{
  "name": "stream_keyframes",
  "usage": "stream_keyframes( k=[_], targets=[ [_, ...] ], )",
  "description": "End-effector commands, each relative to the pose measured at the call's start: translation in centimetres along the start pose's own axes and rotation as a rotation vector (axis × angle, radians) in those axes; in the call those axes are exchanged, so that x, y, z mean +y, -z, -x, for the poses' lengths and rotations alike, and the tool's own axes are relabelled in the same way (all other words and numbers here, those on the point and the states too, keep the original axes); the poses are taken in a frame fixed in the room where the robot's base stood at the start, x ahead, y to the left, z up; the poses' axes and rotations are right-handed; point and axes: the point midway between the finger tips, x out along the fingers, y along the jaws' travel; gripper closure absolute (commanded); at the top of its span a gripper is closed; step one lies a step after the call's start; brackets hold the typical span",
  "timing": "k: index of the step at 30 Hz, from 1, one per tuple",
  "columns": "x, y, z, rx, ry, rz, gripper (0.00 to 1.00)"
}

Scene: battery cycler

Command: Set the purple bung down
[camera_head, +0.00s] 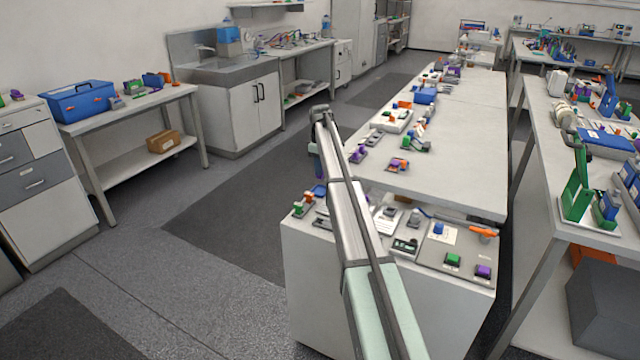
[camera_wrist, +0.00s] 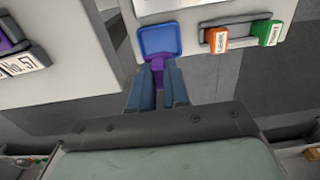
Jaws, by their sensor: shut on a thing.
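My gripper (camera_wrist: 157,82) is shut on the purple bung (camera_wrist: 157,67), which shows between and just beyond the fingertips in the wrist view. A square blue dish or pad (camera_wrist: 160,38) lies at the edge of a white top, and the bung overlaps its near edge in the picture. I cannot tell whether they touch. In the head view, my gripper (camera_head: 316,150) points down above the left back corner of the low cabinet, partly hidden by my arm. The blue dish (camera_head: 318,190) shows just below it.
Orange (camera_wrist: 216,38) and green (camera_wrist: 268,33) labelled pieces sit in a grey holder right of the dish. A bench edge with a purple labelled piece (camera_wrist: 10,38) is at left. The low cabinet (camera_head: 310,270) carries several other items. Floor lies open to its left.

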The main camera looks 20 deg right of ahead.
Motion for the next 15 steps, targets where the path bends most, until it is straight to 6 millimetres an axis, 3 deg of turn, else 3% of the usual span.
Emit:
stream_keyframes(
  k=[3,15],
  targets=[
    [-0.1,0.0,-1.9,-0.001,0.001,0.001,1.00],
    [0.0,0.0,-5.7,-0.001,0.001,0.001,1.00]
  ],
)
